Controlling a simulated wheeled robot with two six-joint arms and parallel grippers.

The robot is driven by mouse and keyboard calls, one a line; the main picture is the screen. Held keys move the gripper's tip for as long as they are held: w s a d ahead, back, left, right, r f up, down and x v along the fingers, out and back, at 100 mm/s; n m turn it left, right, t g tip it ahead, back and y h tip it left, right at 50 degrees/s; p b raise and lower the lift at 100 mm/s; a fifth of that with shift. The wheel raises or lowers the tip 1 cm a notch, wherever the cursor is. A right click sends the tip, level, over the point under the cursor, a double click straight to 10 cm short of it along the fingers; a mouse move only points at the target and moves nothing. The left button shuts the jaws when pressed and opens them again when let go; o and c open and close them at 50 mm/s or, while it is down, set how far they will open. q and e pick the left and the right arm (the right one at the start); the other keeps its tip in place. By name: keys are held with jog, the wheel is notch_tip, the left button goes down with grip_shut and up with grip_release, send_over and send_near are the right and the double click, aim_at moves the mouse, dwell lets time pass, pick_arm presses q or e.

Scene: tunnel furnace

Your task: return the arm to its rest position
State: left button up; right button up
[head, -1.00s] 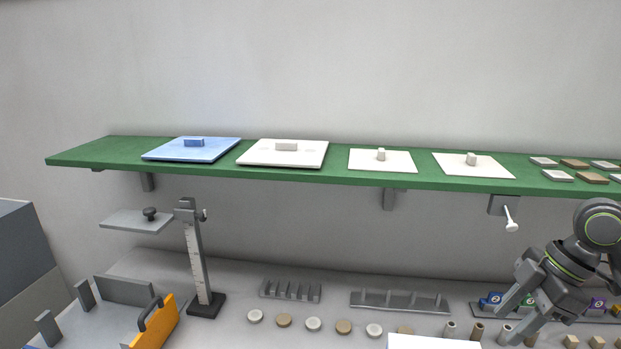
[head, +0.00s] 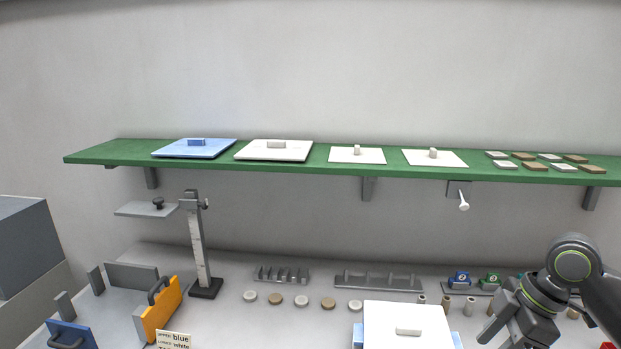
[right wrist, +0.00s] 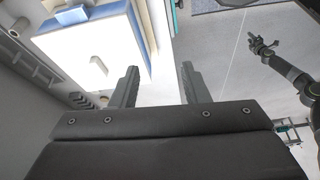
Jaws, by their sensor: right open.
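My right gripper (head: 504,336) is in the lower right of the head view, above the bench and right of a white-lidded box (head: 385,322). In the right wrist view its two dark fingers (right wrist: 159,76) stand apart with nothing between them. The same box, white with blue edges, shows there at upper left (right wrist: 70,48), apart from the fingers. My left arm is outside the head view. A dark arm with a gripper (right wrist: 263,46), seemingly my left, shows at the upper right of the right wrist view, too small to read its jaws.
A green shelf (head: 310,168) spans the back wall and bears a blue lid (head: 194,150), white lids and small tiles. Below are a ruler stand (head: 197,245), grey racks (head: 378,282), several discs and small cylinders. An orange handled block (head: 162,310) is at left.

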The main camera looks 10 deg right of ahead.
jog(key=s+a+f+m+t+h, duration=0.1)
jog(key=s+a+f+m, duration=0.15)
jog(key=f, duration=0.65)
jog(key=s+a+f+m, duration=0.2)
jog(key=s+f+m, duration=0.15)
jog(key=f, duration=0.55)
jog(key=s+f+m+t+h, duration=0.1)
jog(key=s+f+m+h, duration=0.2)
jog(key=s, duration=0.4)
jog(key=s+f+m+h, duration=0.2)
jog(key=s+m, duration=0.3)
jog(key=s, duration=0.3)
notch_tip(320, 180, down, 26)
jog(key=d+g+b, duration=0.1)
jog(key=d, duration=0.1)
jog(key=s+a+f+g+y+b, duration=0.1)
jog(key=s+f, duration=1.4)
jog(key=f, duration=0.2)
jog(key=shift+a+m, duration=0.3)
jog(key=shift+a, duration=0.1)
jog(key=shift+c, duration=0.5)
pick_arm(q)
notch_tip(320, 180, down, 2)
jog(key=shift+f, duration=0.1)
pick_arm(e)
jog(key=shift+s, duration=0.15)
